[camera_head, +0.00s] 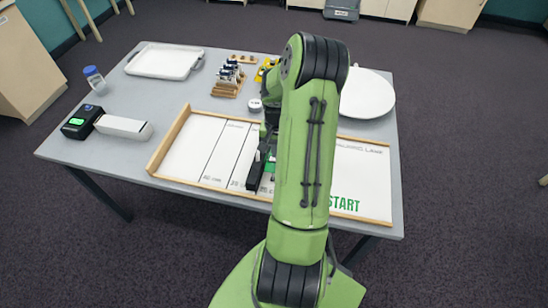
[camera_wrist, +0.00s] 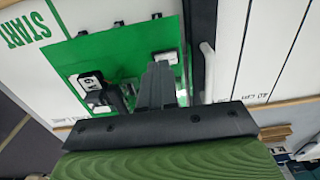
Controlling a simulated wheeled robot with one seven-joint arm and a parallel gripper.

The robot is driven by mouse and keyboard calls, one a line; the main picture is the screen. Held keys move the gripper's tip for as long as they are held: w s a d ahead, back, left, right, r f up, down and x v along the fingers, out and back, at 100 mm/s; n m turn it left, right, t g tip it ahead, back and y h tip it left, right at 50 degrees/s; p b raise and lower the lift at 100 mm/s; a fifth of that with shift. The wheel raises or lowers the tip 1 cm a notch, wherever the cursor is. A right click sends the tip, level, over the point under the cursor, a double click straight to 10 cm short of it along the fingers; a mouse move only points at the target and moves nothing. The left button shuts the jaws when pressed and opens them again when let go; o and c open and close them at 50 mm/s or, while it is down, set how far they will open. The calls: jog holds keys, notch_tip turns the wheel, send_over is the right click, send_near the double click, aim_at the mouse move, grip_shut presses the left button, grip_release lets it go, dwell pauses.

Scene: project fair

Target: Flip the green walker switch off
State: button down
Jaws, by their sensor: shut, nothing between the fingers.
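The green walker (camera_wrist: 120,60) shows in the wrist view as a flat green body on the white walking lane, close to the START lettering. A black block with a white marked face (camera_wrist: 90,82) sits on its left part, and a small pale part (camera_wrist: 165,56) is near its far edge. I cannot tell for sure which is the switch or its position. My gripper (camera_wrist: 158,70) is shut and empty, its fingertips over the green body beside the pale part; contact is unclear. In the head view only a bit of green (camera_head: 271,166) shows; my arm hides the rest.
The wood-framed lane board (camera_head: 196,148) lies on the grey table (camera_head: 150,91). A white tray (camera_head: 164,61), a wooden rack (camera_head: 228,88), a bottle (camera_head: 94,80), a black device (camera_head: 80,122), a white box (camera_head: 123,127) and a white round plate (camera_head: 368,94) stand around it.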

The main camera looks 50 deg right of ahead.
jog(key=shift+f+b, duration=0.7)
jog(key=shift+f, duration=0.2)
jog(key=shift+r, duration=0.1)
notch_tip(320, 180, up, 7)
jog(key=p, duration=0.5)
dwell(0.4)
dwell(0.4)
